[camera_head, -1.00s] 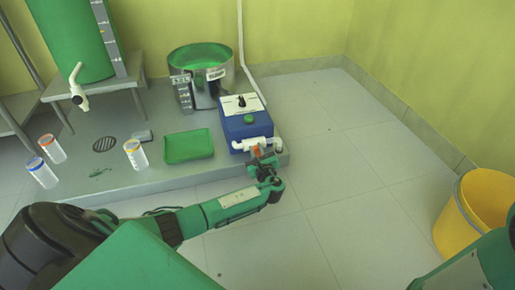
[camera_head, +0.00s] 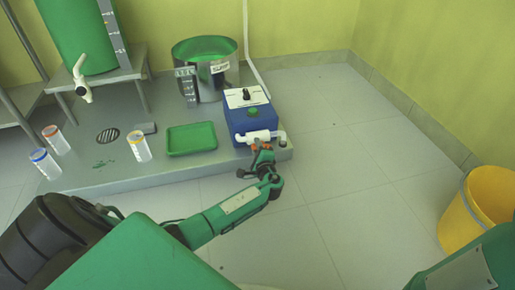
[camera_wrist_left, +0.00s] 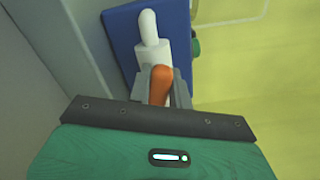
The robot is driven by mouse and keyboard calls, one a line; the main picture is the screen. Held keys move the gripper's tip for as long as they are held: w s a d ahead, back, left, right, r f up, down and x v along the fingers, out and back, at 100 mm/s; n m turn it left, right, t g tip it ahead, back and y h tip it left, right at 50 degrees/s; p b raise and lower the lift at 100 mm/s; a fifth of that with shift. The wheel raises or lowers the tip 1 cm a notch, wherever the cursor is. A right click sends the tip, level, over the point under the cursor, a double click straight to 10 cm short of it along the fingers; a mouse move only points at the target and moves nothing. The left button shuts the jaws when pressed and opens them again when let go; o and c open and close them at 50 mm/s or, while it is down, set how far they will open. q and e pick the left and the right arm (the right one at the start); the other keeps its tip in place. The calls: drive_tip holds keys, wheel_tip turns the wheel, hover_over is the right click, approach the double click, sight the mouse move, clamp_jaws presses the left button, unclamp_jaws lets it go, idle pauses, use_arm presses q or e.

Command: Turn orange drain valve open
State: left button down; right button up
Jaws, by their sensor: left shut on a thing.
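The orange drain valve handle (camera_wrist_left: 160,85) shows in the left wrist view between the two grey fingers of my left gripper (camera_wrist_left: 161,92), which is shut on it. The handle points down from a white pipe fitting (camera_wrist_left: 150,48) on the front of a blue box (camera_wrist_left: 120,35). In the head view my left gripper (camera_head: 262,157) is at the white pipe (camera_head: 258,136) on the front of the blue box (camera_head: 240,118). The fingers and wrist hide most of the handle there. My right gripper is out of view.
A green tray (camera_head: 191,152) lies left of the blue box on the grey platform (camera_head: 110,177). A metal pot (camera_head: 220,83) stands behind. Several lidded jars stand at left. A yellow bucket (camera_head: 455,225) stands at right. The floor between is clear.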

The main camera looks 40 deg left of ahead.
use_arm(q)
drive_tip(key=shift+s+f+n+b, duration=0.1)
drive_tip(key=shift+f+n+b, duration=0.15)
drive_tip(key=shift+n, duration=0.75)
drive_tip(key=shift+s+f+n+b, duration=0.1)
drive_tip(key=shift+f+n+b, duration=0.15)
drive_tip(key=shift+n, duration=0.75)
drive_tip(key=shift+w, duration=0.1)
drive_tip(key=c, duration=1.3)
unclamp_jaws()
